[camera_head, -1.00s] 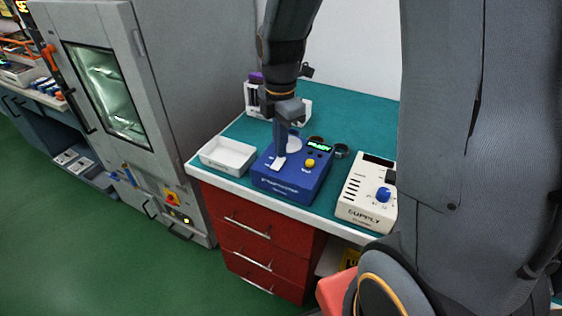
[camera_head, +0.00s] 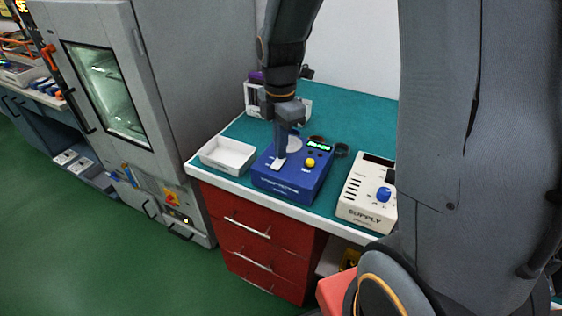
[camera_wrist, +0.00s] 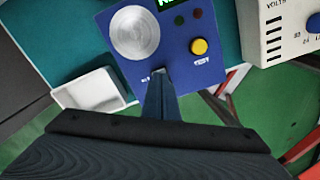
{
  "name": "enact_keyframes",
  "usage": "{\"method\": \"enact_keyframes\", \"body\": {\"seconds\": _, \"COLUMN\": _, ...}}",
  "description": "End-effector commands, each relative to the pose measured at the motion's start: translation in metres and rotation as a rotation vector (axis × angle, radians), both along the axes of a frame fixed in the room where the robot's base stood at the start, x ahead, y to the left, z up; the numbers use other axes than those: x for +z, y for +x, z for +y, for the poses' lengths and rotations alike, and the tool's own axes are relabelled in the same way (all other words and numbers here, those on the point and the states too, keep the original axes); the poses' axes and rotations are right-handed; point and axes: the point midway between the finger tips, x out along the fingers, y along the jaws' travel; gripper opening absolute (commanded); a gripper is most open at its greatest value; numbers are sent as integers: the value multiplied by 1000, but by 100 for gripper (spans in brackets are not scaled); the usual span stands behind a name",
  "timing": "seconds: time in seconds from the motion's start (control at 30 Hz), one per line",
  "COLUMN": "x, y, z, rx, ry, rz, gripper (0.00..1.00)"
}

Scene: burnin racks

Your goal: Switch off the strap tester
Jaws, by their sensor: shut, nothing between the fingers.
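The strap tester is a blue box (camera_head: 291,188) on the teal bench top in the head view. It has a lit green display (camera_head: 319,145), a yellow button (camera_head: 310,162), a round metal plate (camera_wrist: 134,32) and a white switch (camera_head: 279,163) at its front left. In the wrist view the blue box (camera_wrist: 185,65) fills the upper middle, with the yellow button (camera_wrist: 199,46) to the right. My gripper (camera_wrist: 159,75) is shut and empty, its fingertips low at the switch. The fingers hide most of the switch there, and I cannot tell whether they touch it.
A white tray (camera_head: 228,155) stands left of the tester, close to it. A cream supply box (camera_head: 363,211) with a blue knob stands to the right. A white rack (camera_head: 256,98) is behind. A grey chamber (camera_head: 180,90) stands left of the bench.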

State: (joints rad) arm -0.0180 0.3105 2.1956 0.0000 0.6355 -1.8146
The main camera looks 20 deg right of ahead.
Motion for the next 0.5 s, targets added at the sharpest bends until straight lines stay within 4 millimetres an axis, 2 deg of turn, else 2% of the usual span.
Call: {"method": "enact_keyframes", "body": {"seconds": 0.5, "x": -7, "y": 0, "z": 0, "rx": 0, "ry": 0, "rz": 0, "gripper": 0}}
